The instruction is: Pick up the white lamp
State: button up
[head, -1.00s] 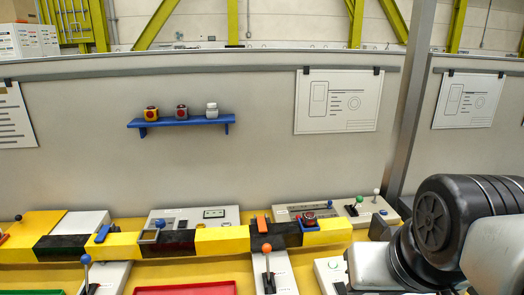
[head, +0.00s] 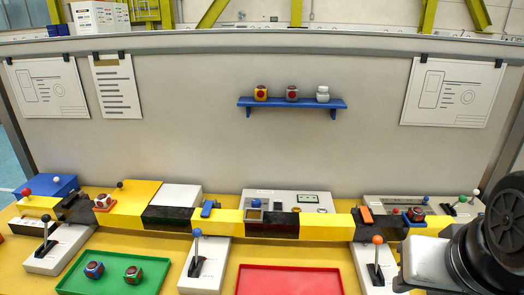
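The white lamp (head: 323,94) stands upright at the right end of a small blue shelf (head: 291,103) on the grey back wall. Part of my arm, black and grey, shows at the lower right, well below and right of the shelf. My gripper's fingers are not in view.
Below the wall runs a yellow-and-black beam (head: 325,225) with levers and control boxes. A green tray (head: 112,262) with two blocks and a red tray (head: 290,280) lie in front. Paper sheets hang either side of the shelf, with clear wall between.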

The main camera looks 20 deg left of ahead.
aim_at(105, 204)
jog(key=j, duration=1.4)
jog(key=k+j, duration=0.15)
jog(key=j, duration=2.65)
jog(key=k, duration=0.05)
